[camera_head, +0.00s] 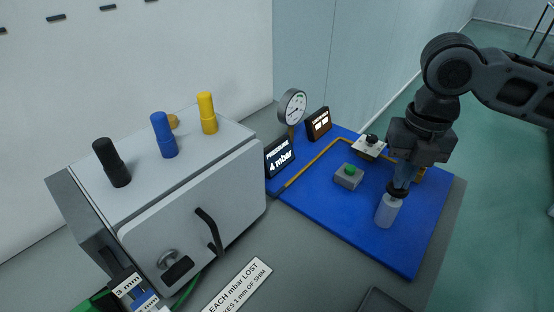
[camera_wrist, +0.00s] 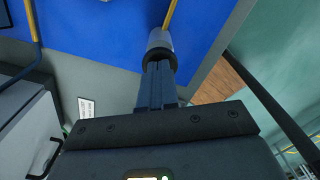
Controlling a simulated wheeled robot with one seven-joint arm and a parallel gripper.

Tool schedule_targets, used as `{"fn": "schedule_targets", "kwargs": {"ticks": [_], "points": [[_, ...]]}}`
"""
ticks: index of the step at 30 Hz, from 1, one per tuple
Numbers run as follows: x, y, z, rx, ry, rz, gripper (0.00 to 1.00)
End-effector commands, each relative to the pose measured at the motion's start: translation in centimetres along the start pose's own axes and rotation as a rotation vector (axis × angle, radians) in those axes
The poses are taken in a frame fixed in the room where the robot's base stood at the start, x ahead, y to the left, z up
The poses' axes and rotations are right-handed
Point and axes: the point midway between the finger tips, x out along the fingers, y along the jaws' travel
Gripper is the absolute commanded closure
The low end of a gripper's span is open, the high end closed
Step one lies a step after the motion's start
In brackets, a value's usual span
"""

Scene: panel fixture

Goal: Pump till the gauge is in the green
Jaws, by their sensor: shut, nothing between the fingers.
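The round dial gauge (camera_head: 292,107) stands on a post at the back of the blue panel (camera_head: 330,215); its needle and any green band are too small to read. A black display (camera_head: 280,158) below it reads "PRESSURE 4 mbar". A pale cylinder with a dark top, seemingly the pump (camera_head: 386,212), stands upright near the panel's right side. My gripper (camera_head: 400,186) points down with shut, empty fingers right over its dark top, seemingly touching it. In the wrist view, the fingertips (camera_wrist: 158,68) meet the dark rim of the cylinder (camera_wrist: 160,40).
A grey box with a green button (camera_head: 348,176) and a white block with a black knob (camera_head: 370,147) sit on the panel. A grey cabinet (camera_head: 180,215) with black, blue and yellow posts fills the left. The panel's front is clear.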

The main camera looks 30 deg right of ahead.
Motion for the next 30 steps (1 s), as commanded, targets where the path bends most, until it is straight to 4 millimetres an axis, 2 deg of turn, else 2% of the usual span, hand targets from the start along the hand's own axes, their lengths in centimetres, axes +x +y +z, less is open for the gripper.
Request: {"fn": "schedule_targets", "kwargs": {"ticks": [3, 8, 24, 30], "points": [[0.9, 0.0, 0.0, 0.001, 0.001, 0.000, 1.00], [0.4, 0.0, 0.0, 0.000, 0.000, 0.000, 1.00], [-4.3, 0.0, 0.0, -0.001, 0.000, 0.001, 1.00], [-4.9, 0.0, 0.0, -0.001, 0.001, 0.000, 1.00]]}}
